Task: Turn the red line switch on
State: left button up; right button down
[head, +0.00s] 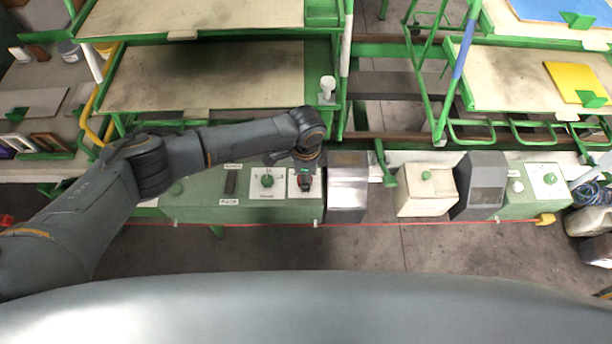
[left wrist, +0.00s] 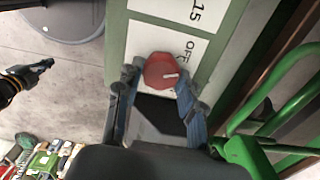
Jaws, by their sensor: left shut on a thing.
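The red line switch (left wrist: 160,68) is a round red knob with a white pointer mark on a white plate, in the left wrist view. Its pointer aims to the right of the picture, and the label "OFF" (left wrist: 187,48) is printed beside it. My left gripper (left wrist: 160,84) has a finger on each side of the knob and is shut on it. In the head view my left gripper (head: 304,172) is over the switch plate (head: 294,188) and hides most of the knob. Part of my right gripper (left wrist: 42,66) shows at the left of the left wrist view; its jaws are unclear.
The green control box (head: 200,208) also carries a green knob (head: 267,180) on a white plate. A grey metal box (head: 347,187) stands close right of the switch. Green racks (head: 333,60) rise behind. A red cord (head: 400,223) runs along the front.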

pick_arm(q)
jog(key=m+b, duration=0.1)
jog(key=m, duration=0.5)
jog(key=shift+s, duration=0.1)
jog(key=m+b, duration=0.1)
jog(key=m, duration=0.3)
jog(key=shift+m, duration=1.9)
jog(key=o, duration=1.2)
jog(key=shift+s+a+b, duration=0.1)
jog(key=shift+b, duration=0.2)
jog(key=shift+c, duration=0.2)
jog(key=shift+r, duration=0.1)
notch_tip(320, 180, up, 12)
